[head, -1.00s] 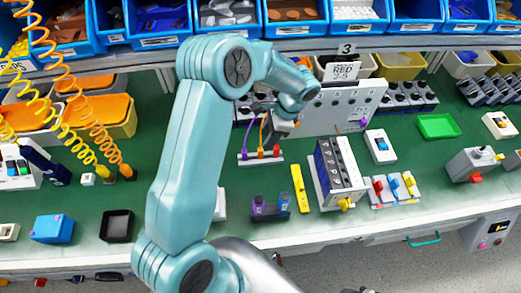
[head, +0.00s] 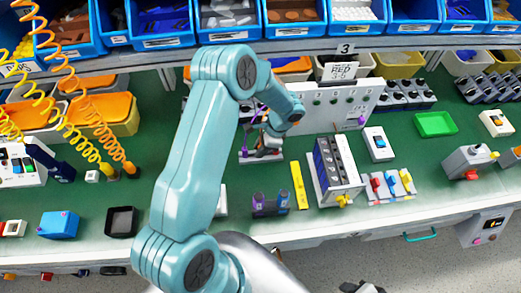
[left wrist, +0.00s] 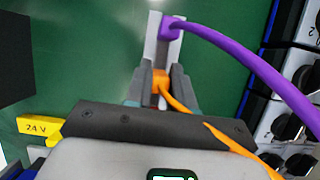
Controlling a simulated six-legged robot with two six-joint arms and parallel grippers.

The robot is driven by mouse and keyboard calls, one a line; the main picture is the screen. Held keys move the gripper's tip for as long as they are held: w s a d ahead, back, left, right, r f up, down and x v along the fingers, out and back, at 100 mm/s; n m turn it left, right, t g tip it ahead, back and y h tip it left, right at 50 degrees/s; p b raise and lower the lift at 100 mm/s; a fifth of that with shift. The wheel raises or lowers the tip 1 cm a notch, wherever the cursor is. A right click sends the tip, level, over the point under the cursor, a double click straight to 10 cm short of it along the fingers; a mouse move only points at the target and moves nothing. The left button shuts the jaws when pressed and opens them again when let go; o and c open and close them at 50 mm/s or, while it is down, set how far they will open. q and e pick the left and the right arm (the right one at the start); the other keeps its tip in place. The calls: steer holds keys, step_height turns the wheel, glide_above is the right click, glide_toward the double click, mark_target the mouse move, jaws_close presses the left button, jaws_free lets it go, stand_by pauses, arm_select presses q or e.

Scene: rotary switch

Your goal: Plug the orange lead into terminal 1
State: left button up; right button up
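My left gripper (head: 268,146) is down at the small white plug stand (head: 246,159) on the green bench. In the left wrist view, its two fingers (left wrist: 160,82) lie on either side of the orange lead's plug (left wrist: 160,77). I cannot tell whether they grip it. The orange lead (left wrist: 185,110) trails to the lower right. A purple lead (left wrist: 245,62) has its plug on the stand, beyond the orange one. A dark shape at the bottom edge, probably my right gripper (head: 362,287), is cut off.
A black-faced module (head: 333,165) and yellow bar (head: 299,185) stand right of the stand. Purple-topped cylinders (head: 271,204) are in front. A yellow 24 V tag (left wrist: 38,128) shows in the left wrist view. Blue bins (head: 290,14) line the back shelf.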

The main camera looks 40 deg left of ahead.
arm_select(q)
steer(key=shift+w, duration=0.1)
jaws_close()
